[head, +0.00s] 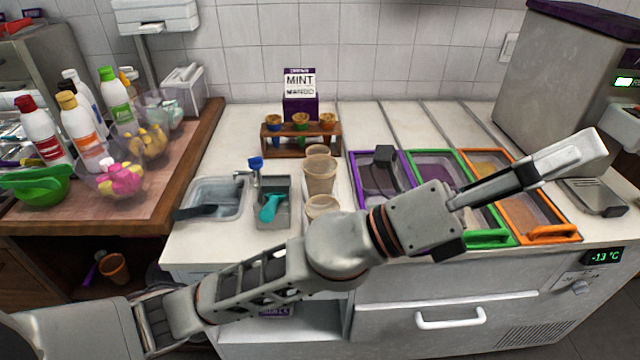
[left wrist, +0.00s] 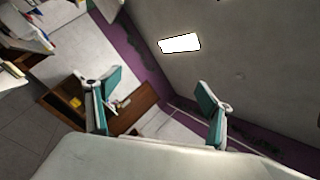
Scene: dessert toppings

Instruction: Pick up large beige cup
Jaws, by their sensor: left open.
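Beige cups stand in a row on the white counter in the head view. The middle cup (head: 320,175) looks the tallest; a back cup (head: 317,150) is behind it and a front cup (head: 322,207) is partly hidden by my left arm. My left gripper (head: 588,152) is far to the right of the cups, raised over the right side of the counter and pointing right. In the left wrist view its two fingers (left wrist: 158,82) are spread apart with nothing between them. No cup shows in that view. My right gripper is not in view.
Behind the cups are a wooden cone rack (head: 302,140) and a purple mint box (head: 299,100). Purple, green and orange framed lids (head: 545,232) lie to the right. Bottles and bowls crowd the left wooden table.

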